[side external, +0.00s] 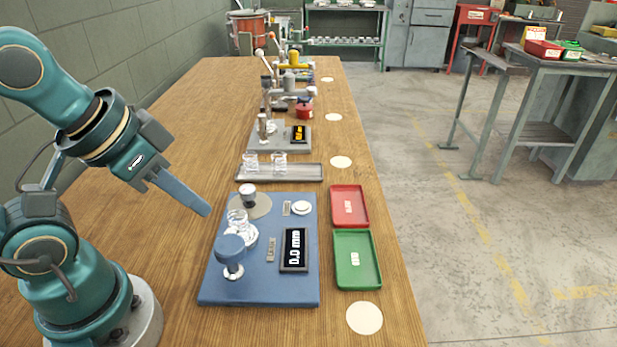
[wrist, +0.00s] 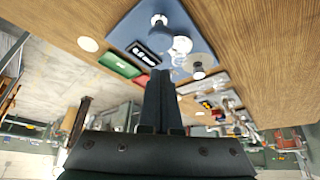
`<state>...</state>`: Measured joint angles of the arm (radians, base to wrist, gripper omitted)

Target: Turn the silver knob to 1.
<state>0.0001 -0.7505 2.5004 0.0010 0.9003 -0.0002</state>
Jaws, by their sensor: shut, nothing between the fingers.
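The silver knob (side external: 248,191) stands on a round grey dial plate at the far left corner of the blue base (side external: 270,205). In the wrist view the knob (wrist: 198,72) is just right of my fingertips. Its setting marks are too small to read. A black display (side external: 294,249) on the base reads 0.0 mm. My gripper (side external: 206,210) is shut and empty, above the table by the base's left edge and apart from the knob. The fingers also show in the wrist view (wrist: 161,75).
A red tray (side external: 361,192) and a green tray (side external: 341,282) lie to the right. A grey tray (side external: 312,172) and other devices stand behind.

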